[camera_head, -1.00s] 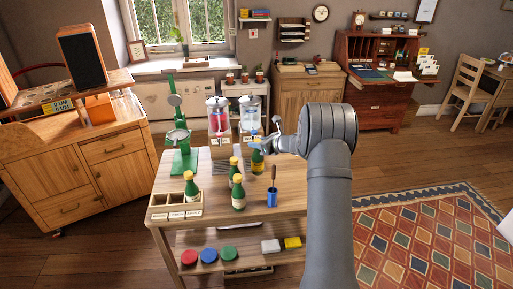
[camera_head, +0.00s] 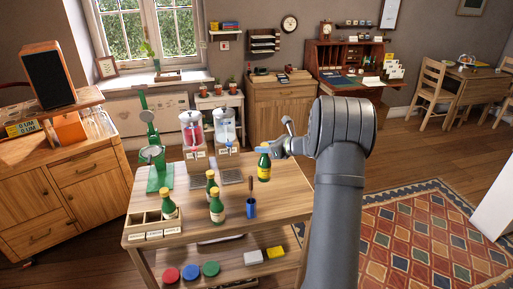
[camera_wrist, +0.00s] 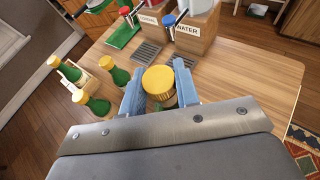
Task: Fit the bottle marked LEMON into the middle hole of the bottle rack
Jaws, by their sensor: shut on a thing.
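My gripper (camera_head: 270,151) is shut on a green bottle (camera_head: 264,170) with a yellow label, over the right part of the table; its print is too small to read. In the wrist view its yellow cap (camera_wrist: 158,79) sits between the two blue fingers (camera_wrist: 160,90). I cannot tell if its base touches the table. The wooden bottle rack (camera_head: 142,223) stands at the table's front left corner, with small labels along its front. A green bottle (camera_head: 168,207) stands in its right-end hole; the middle and left holes look empty.
Two more green bottles (camera_head: 212,184) (camera_head: 217,207) stand just right of the rack. A blue cup (camera_head: 251,208) with a tool in it stands near the front edge. Drink dispensers (camera_head: 194,135) (camera_head: 227,132) and a green stand (camera_head: 157,172) are at the back. The table's right side is clear.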

